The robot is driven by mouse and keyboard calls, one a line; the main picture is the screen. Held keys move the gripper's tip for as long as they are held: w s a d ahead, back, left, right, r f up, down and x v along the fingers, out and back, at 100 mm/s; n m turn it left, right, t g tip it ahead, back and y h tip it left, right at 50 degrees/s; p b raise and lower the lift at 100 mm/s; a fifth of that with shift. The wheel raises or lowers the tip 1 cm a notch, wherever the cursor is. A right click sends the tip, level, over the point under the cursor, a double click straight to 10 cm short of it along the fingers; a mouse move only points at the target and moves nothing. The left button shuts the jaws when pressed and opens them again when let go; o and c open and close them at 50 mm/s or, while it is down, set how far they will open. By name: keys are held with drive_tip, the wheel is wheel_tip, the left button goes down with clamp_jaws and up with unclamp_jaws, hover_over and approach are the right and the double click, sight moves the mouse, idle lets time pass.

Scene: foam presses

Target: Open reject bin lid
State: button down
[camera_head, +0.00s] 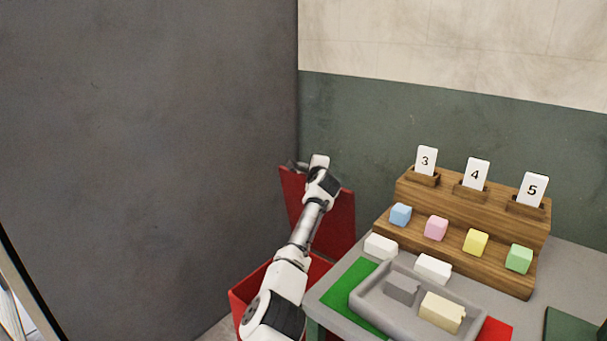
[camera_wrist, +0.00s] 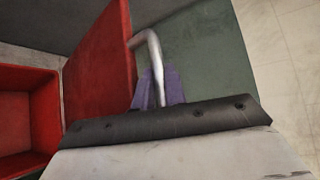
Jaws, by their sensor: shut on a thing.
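The red reject bin (camera_head: 246,293) stands on the floor left of the table. Its red lid (camera_head: 335,222) is swung up and stands nearly upright at the back of the bin. In the wrist view the lid (camera_wrist: 98,75) rises beside the open bin (camera_wrist: 28,120), whose inside shows. My gripper (camera_head: 297,166) is at the top of the lid. In the wrist view my gripper (camera_wrist: 158,90) is shut on the metal lid handle (camera_wrist: 152,48). My arm hides part of the bin and lid in the head view.
A grey table (camera_head: 575,270) stands right of the bin, with a grey tray (camera_head: 375,318) holding blocks. A wooden stepped rack (camera_head: 470,255) carries coloured cubes and numbered cards. A dark wall (camera_head: 150,150) is on the left, and a green wall (camera_head: 370,130) is behind.

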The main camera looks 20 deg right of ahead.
drive_tip(key=shift+w+d, duration=0.4)
drive_tip(key=shift+d, duration=0.1)
drive_tip(key=c, duration=1.5)
unclamp_jaws()
drive_tip(key=shift+o, duration=0.2)
drive_tip(key=shift+r, duration=0.1)
drive_tip(key=shift+s, duration=0.1)
